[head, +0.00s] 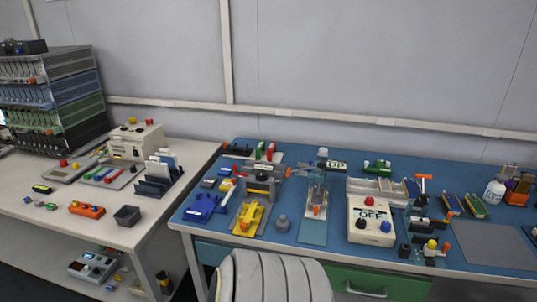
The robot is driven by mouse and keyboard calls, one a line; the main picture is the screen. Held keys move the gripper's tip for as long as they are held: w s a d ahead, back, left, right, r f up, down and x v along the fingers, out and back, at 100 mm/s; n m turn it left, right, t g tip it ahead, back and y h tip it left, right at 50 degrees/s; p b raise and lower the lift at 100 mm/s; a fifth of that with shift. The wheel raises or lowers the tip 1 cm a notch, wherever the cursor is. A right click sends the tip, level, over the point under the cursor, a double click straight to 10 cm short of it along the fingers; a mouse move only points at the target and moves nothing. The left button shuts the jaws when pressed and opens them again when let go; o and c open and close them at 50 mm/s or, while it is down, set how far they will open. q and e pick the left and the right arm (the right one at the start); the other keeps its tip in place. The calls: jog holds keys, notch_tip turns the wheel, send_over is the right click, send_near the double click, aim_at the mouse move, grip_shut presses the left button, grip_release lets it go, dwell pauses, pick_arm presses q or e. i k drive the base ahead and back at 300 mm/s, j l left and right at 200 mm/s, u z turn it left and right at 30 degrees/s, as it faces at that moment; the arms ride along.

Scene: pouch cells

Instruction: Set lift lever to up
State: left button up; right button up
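A small sign reading UP (337,165) stands towards the back of the blue workbench (313,232). Just left of it is an upright fixture (316,196) with a light base plate, an orange part low on its front and a pale knob-like top (322,153). Which part is the lift lever, and how it is set, is too small to tell. A cream box (371,221) to the right has a red knob, a blue and a black button, and a sign reading OFF (373,214). Neither of my grippers shows in the head view.
A grey ribbed chair-like back (270,278) stands before the bench. A yellow fixture (248,218) and blue holder (203,208) crowd its left side. A grey mat (494,246) is clear at right. A white side table (75,222) holds trays and devices.

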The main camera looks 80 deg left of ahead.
aim_at(289, 170)
jog(key=u, duration=2.5)
